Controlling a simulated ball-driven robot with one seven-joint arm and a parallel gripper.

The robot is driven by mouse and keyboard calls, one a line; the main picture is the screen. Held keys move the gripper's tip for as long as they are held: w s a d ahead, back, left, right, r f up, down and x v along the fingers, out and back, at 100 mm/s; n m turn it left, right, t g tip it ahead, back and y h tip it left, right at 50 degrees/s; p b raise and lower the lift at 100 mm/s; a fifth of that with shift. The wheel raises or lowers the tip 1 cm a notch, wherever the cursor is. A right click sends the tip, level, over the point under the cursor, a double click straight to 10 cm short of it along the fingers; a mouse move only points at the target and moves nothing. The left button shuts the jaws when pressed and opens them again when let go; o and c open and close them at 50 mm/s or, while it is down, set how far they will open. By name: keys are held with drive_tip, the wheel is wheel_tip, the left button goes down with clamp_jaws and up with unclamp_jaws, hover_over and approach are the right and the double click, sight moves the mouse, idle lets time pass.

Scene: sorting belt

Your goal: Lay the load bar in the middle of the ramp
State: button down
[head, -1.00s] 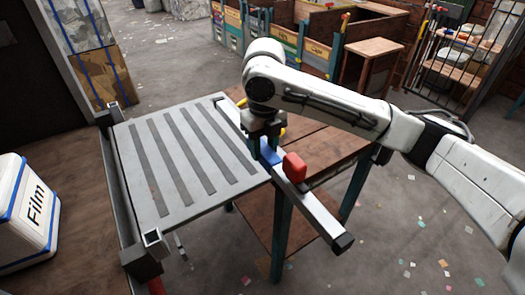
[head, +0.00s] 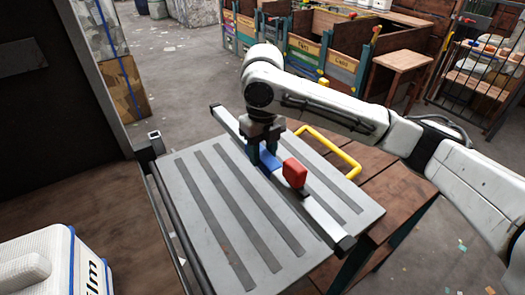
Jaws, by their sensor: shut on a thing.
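The load bar (head: 318,214) is a long grey metal bar with dark ends, a blue grip section (head: 269,160) and a red block (head: 294,173) on it. My gripper (head: 264,156) is shut on the bar at the blue section. The ramp (head: 212,215) is a light grey plate with several dark strips. The bar lies over the ramp, right of its middle, running from upper left to lower right roughly along the strips. I cannot tell whether the bar touches the plate. My gripper hides a little of the bar.
A yellow handle (head: 335,150) rises at the ramp's right edge, by a wooden table (head: 405,195). A metal rail (head: 170,225) runs along the ramp's left side. A white film box (head: 45,265) stands at the lower left. Wooden bins (head: 315,50) stand behind.

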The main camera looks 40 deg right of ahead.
drive_tip(key=shift+w, duration=0.2)
wheel_tip(320, 180, down, 6)
drive_tip(key=b, duration=0.5)
drive_tip(key=shift+f, duration=0.15)
drive_tip(key=shift+f+b, duration=2.05)
drive_tip(key=shift+f, duration=0.8)
unclamp_jaws()
idle(0.7)
idle(0.4)
drive_tip(key=shift+r+p, duration=3.9)
drive_tip(key=shift+r, duration=1.1)
